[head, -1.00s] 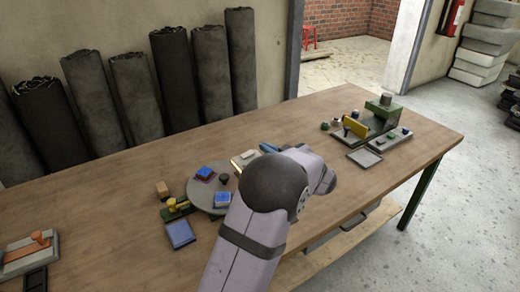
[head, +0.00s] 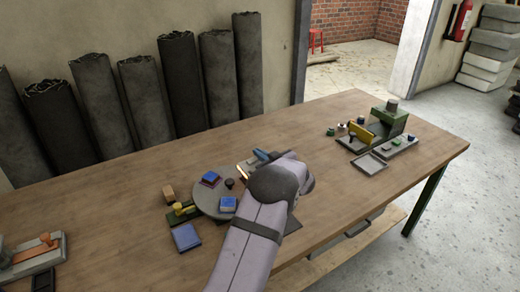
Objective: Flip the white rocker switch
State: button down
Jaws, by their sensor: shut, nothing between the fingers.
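I cannot pick out the white rocker switch for certain. A small pale piece (head: 244,171) lies on the table beyond the round grey plate, just left of my arm. It is too small to tell whether it is the switch. My arm reaches in from the bottom edge, and its dark rounded joint sits over the middle of the table. My gripper is hidden behind the arm. A blue-grey item (head: 262,156) shows just beyond the joint, partly covered by it.
The round grey plate (head: 207,204) holds blue-topped blocks and a dark knob. A blue pad (head: 186,237) and a yellow-handled green piece (head: 183,211) lie nearby. A green machine (head: 388,120) and a grey tray (head: 369,163) stand at right. Dark rolls lean behind the wooden table (head: 330,140).

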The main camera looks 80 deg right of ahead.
jog(key=shift+f, duration=0.2)
jog(key=shift+s+d+f, duration=0.1)
jog(key=shift+s+f, duration=0.05)
jog(key=shift+f, duration=0.3)
jog(key=shift+r, duration=0.15)
jog(key=shift+d+r+p, duration=0.1)
jog(key=shift+r+p, duration=0.45)
jog(key=shift+p, duration=0.15)
jog(key=r+p, duration=0.3)
jog(key=shift+s+d+r, duration=0.1)
jog(key=shift+s+d, duration=0.05)
jog(key=shift+s, duration=0.1)
jog(key=b+v, duration=0.2)
jog(key=v, duration=0.8)
jog(key=shift+s+d, duration=0.25)
